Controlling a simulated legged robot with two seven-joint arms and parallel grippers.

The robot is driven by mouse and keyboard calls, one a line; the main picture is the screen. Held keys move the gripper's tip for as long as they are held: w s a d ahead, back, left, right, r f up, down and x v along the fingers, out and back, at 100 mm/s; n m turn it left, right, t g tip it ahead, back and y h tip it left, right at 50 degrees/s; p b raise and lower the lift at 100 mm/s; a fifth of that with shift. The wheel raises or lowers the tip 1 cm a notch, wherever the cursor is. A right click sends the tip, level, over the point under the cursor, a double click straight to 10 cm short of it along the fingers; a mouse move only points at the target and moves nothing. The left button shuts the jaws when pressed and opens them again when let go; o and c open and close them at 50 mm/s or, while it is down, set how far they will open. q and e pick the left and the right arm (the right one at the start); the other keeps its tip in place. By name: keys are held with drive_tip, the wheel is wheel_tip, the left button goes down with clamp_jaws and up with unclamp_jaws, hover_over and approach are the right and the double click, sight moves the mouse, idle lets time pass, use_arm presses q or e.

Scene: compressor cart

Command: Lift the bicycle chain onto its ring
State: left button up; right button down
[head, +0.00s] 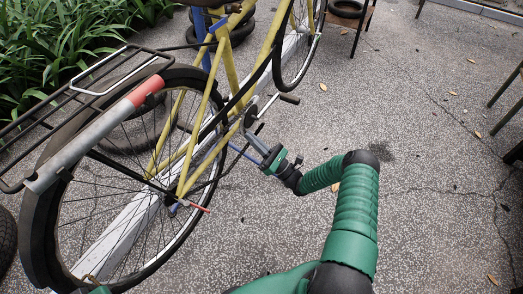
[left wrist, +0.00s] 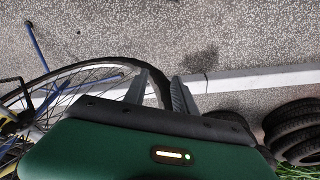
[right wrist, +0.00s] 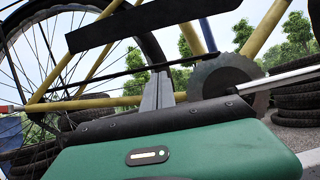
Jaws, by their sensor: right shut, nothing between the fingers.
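The yellow bicycle (head: 228,70) leans across the left of the head view. Its dark toothed ring (right wrist: 222,78) shows in the right wrist view, right of my fingers. A thin dark line that looks like the chain (right wrist: 105,78) runs from the rear wheel toward the ring's upper left; whether it sits on the teeth I cannot tell. My right gripper (head: 262,148) is shut and empty beside the crank area; its fingers (right wrist: 158,92) overlap the chain line. My left gripper (left wrist: 158,88) has its fingers apart, with the dark rear tyre (left wrist: 155,92) showing between them.
The rear wheel (head: 32,235) and rack (head: 92,66) fill the left. A grey tube with a red end (head: 100,130) crosses over the wheel. A black guard (right wrist: 150,20) hangs above my right fingers. Stacked tyres (right wrist: 290,95) stand behind.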

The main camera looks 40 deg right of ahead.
sight(230, 125)
drive_tip(key=b+x, duration=0.1)
drive_tip(key=x, duration=0.4)
